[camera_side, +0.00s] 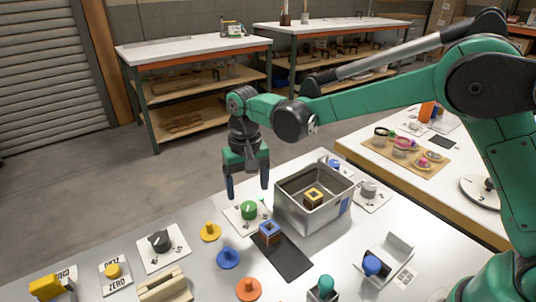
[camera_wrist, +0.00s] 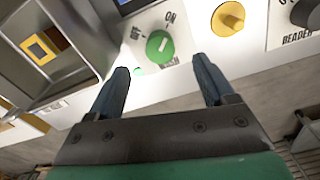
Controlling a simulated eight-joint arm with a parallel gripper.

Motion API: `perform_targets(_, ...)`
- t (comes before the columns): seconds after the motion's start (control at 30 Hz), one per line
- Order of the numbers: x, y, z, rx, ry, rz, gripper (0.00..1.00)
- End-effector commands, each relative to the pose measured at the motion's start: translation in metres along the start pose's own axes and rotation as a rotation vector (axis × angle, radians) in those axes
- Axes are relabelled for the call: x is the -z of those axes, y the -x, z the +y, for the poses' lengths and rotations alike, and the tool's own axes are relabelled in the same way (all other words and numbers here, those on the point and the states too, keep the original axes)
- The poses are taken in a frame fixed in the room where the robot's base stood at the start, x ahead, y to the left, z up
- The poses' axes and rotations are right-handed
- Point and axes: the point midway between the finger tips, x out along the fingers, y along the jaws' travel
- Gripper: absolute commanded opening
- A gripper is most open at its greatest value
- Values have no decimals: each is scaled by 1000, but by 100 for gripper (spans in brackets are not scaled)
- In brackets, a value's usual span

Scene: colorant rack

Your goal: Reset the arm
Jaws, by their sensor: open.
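My gripper (camera_side: 248,190) is open and empty, pointing down in the air above the far edge of the grey table, to the left of a metal bin. In the wrist view its two dark fingers (camera_wrist: 160,90) are spread apart with nothing between them. My gripper appears to touch nothing.
The metal bin (camera_side: 335,213) holds a yellow-and-dark block (camera_side: 313,197). A blue-topped block (camera_side: 270,232) stands on a dark mat (camera_side: 290,264). Yellow (camera_side: 210,231), blue (camera_side: 228,258) and orange (camera_side: 248,289) knobs stand in front. The air left of my gripper is clear.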

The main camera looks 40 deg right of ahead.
Motion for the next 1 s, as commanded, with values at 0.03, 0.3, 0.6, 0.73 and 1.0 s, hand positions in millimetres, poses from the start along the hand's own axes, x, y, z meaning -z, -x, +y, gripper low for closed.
perform_targets(0.03,0,1,0,0,0,0,76)
perform_targets(0.3,0,2,0,1,1,2,76)
perform_targets(0.6,-16,46,32,50,40,122,76)
perform_targets(0.73,-34,70,57,76,76,224,76)
perform_targets(1.0,-80,88,102,91,147,442,76)
